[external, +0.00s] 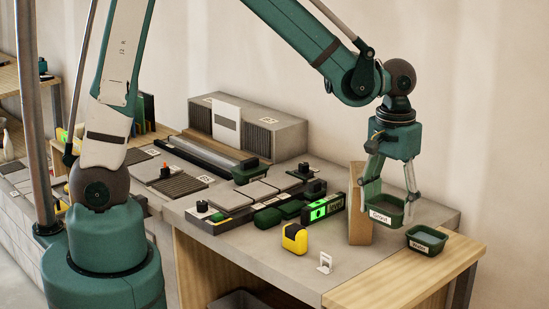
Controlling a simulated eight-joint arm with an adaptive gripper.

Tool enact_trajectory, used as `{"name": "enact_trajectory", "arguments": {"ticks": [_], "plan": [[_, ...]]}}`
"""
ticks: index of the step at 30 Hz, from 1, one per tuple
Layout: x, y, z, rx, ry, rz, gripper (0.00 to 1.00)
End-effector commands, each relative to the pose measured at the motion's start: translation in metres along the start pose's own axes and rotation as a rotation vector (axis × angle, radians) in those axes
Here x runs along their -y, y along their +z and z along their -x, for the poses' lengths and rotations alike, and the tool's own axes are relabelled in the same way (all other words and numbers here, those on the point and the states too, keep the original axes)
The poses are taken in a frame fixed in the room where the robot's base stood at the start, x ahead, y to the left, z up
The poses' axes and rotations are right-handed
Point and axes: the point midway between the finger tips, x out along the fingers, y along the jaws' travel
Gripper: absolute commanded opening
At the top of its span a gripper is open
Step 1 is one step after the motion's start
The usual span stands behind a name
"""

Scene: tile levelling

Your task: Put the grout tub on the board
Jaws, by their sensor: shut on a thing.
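The grout tub (386,213) is a small dark green tub with a white label reading "Grout". My gripper (389,200) is shut on it, with one finger at each side. The tub looks upright and appears to be above the right part of the grey worktop; its exact height is hard to tell. A pale wooden board (405,273) lies flat at the right front of the worktop, below and to the right of the tub.
A second green tub (428,241), its label apparently reading "Water", stands right of the grout tub. A yellow tape measure (295,238), a green-lit level (326,208) and a small white stand (325,263) are to the left. Tiles and a grey block (275,125) fill the back left.

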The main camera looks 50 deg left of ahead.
Motion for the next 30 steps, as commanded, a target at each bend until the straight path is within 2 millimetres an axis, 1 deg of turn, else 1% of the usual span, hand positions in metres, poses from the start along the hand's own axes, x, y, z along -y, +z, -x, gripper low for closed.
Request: {"name": "enact_trajectory", "arguments": {"ticks": [1,3,6,9,14,26,30], "plan": [[-0.001,-0.001,-0.01,0.0,0.0,0.0,0.43],[0.0,0.0,-0.021,0.0,0.0,0.0,0.43],[0.0,-0.001,-0.034,0.0,0.0,0.0,0.43],[0.0,0.0,-0.042,0.0,0.0,0.0,0.43],[0.0,0.0,-0.048,0.0,0.0,0.0,0.43],[0.0,0.0,-0.05,0.0,0.0,0.0,0.43],[0.0,0.0,-0.057,0.0,0.0,0.0,0.43]]}}
